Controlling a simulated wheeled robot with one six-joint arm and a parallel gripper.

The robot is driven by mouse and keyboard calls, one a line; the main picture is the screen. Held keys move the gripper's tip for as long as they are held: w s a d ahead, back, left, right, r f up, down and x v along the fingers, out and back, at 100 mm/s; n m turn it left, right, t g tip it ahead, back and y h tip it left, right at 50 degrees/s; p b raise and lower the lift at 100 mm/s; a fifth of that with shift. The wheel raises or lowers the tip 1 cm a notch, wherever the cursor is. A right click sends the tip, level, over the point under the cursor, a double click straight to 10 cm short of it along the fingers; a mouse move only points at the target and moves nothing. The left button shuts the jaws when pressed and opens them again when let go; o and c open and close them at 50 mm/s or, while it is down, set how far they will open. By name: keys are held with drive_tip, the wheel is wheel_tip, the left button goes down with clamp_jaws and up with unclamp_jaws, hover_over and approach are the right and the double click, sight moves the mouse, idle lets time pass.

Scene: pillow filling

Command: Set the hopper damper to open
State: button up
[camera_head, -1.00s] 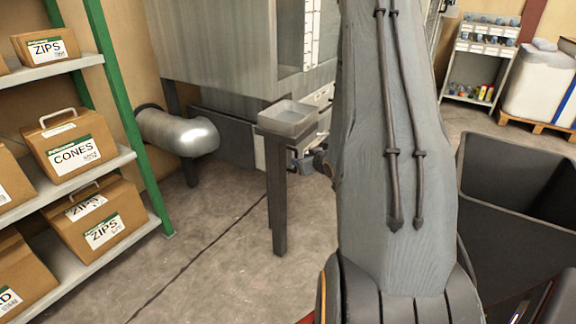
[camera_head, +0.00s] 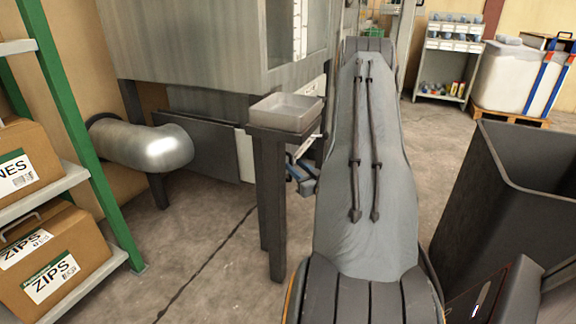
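The hopper (camera_head: 190,45) is a large grey metal machine at the upper left, with a pale vertical scale strip on its front. I cannot make out the damper; it may be hidden behind my arm. A small blue and grey part (camera_head: 303,180) shows low on the machine's right side, beside my arm; I cannot tell what it is. My arm's grey-covered link fills the centre of the view, just right of the hopper. My gripper is not visible.
A small tray (camera_head: 286,113) stands on a dark post in front of the hopper. A silver duct (camera_head: 150,148) juts out at left. A green-post shelf (camera_head: 75,120) with cartons is at far left, a dark bin (camera_head: 520,190) at right. Floor between shelf and post is clear.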

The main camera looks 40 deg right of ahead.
sight(291, 163)
drive_tip(key=shift+w+d+b, duration=0.2)
drive_tip(key=shift+w+b, duration=0.1)
drive_tip(key=shift+w, duration=0.65)
drive_tip(key=shift+w+d+b, duration=0.15)
drive_tip(key=shift+w+b, duration=0.1)
drive_tip(key=shift+w, duration=0.7)
clamp_jaws()
